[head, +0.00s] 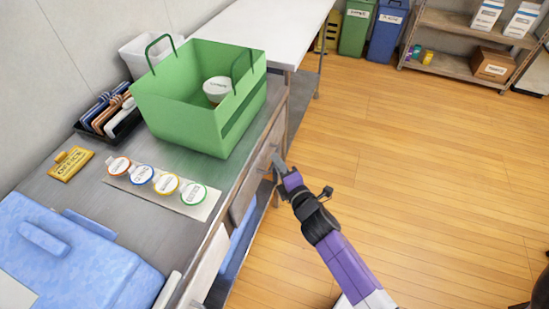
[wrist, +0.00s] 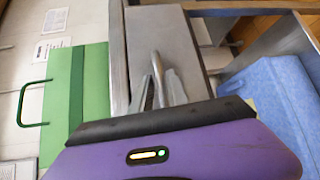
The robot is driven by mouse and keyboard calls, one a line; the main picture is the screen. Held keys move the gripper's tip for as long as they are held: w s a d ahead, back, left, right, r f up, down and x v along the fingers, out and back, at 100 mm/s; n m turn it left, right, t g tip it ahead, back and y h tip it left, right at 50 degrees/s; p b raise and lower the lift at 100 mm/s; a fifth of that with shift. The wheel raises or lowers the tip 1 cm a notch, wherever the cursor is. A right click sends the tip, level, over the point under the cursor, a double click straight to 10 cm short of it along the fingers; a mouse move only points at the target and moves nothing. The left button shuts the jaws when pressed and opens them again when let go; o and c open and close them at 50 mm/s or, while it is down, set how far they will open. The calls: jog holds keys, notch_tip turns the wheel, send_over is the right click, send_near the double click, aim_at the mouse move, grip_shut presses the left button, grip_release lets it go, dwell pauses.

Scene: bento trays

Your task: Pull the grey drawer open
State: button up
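The grey drawer (wrist: 180,30) has a plain flat front in the wrist view. In the head view its front (head: 264,143) is seen edge-on under the counter top and looks flush with the counter's side. My gripper (head: 277,160) is at this front. In the wrist view my gripper's fingers (wrist: 160,88) point at the drawer front, with a thin metal bar, likely the handle, showing between them. The fingers are close together; I cannot tell whether they grip the bar.
A green basket (head: 180,115) stands on the counter (head: 85,190) above the drawer. Round labelled lids (head: 142,174) and a blue bag (head: 75,265) lie nearer. Blue cloth-like material (wrist: 270,95) is in an open bay beside the drawer. The wooden floor (head: 420,170) to the right is clear.

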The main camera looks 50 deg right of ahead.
jog(key=shift+x, duration=1.25)
grip_shut()
dwell(0.5)
